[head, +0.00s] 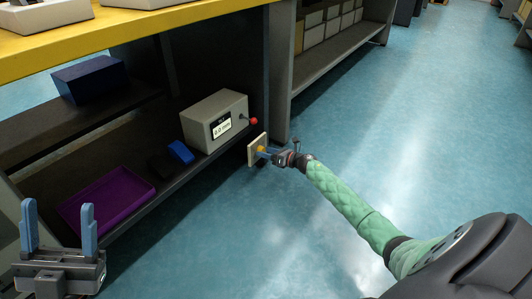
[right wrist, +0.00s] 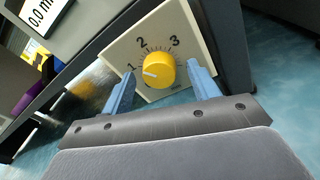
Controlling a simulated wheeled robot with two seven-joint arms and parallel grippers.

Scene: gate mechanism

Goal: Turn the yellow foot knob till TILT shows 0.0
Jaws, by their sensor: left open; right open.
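The yellow knob (right wrist: 159,70) sits on a cream dial plate (right wrist: 128,50) marked 1, 2 and 3. Its white pointer line points left, near the 1. In the head view the knob (head: 261,149) shows small at the shelf edge. My right gripper (right wrist: 163,80) is open, with one blue finger on each side of the knob; I cannot tell whether they touch it. The grey box (head: 214,118) has a display (head: 222,128) that appears to read 0.0 with a unit; its heading is too small to read. My left gripper (head: 58,212) is open and empty at lower left.
A red-tipped lever (head: 253,121) sticks out of the grey box's side. A purple tray (head: 105,200), a blue block (head: 181,152) and a dark item lie on the lower shelf. A dark blue box (head: 90,78) stands higher. The floor at right is clear.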

